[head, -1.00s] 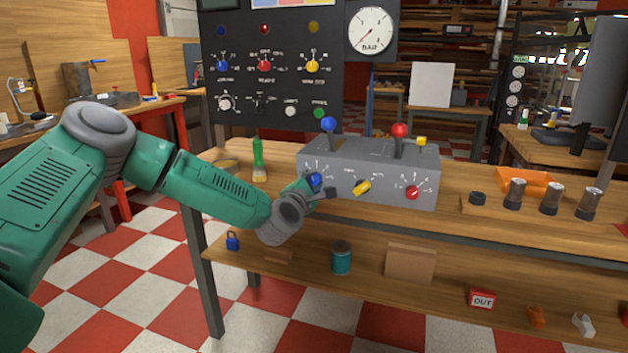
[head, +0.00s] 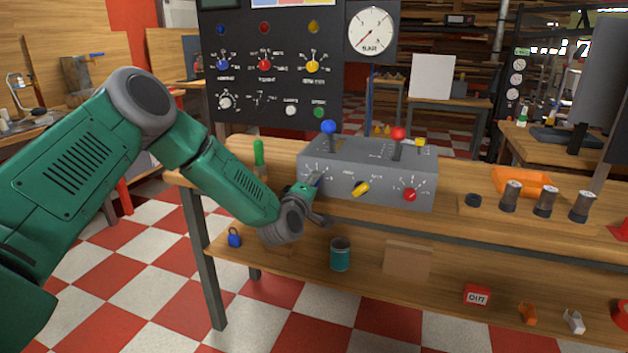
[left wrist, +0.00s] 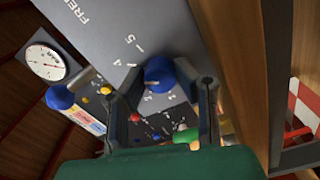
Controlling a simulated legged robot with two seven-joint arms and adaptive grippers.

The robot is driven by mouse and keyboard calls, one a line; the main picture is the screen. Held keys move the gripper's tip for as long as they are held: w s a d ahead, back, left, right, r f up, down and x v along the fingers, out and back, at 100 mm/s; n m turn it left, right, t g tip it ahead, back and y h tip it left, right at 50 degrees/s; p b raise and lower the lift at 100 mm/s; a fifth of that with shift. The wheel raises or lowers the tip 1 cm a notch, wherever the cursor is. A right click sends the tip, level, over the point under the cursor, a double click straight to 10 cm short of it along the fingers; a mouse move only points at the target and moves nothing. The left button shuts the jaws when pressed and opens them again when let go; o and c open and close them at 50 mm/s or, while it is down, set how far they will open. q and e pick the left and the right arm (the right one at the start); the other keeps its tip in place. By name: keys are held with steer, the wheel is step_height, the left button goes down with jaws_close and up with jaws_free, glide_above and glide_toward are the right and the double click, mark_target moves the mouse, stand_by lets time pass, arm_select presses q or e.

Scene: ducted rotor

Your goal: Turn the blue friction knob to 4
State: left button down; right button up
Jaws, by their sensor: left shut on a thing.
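The blue friction knob (left wrist: 160,73) sits between the two fingers of my left gripper (left wrist: 165,95) in the left wrist view. A small pale mark shows on the knob's edge. White digits 5, 4 and 2 are on the panel around it; I cannot tell which one the knob points to. In the head view, my left gripper (head: 314,202) is at the left front of the grey control box (head: 340,186), shut on the knob and mostly hiding it. My right gripper is not in view.
The box also bears a yellow knob (head: 360,188), a red knob (head: 410,195), a blue-topped lever (head: 328,128) and a red-topped lever (head: 398,134). A green-handled tool (head: 259,150) stands left of the box. A teal can (head: 340,257) is on the shelf below.

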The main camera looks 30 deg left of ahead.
arm_select(q)
steer(key=shift+s+d+f+m+p, duration=0.15)
steer(key=shift+f+m+p, duration=0.25)
steer(key=shift+m, duration=0.7)
steer(key=shift+f, duration=0.15)
steer(key=c, duration=1.3)
jaws_free()
steer(key=shift+o, duration=0.2)
steer(key=shift+r, duration=0.2)
steer(key=v, duration=1.1)
steer(key=shift+s, duration=0.35)
steer(key=shift+f, duration=0.1)
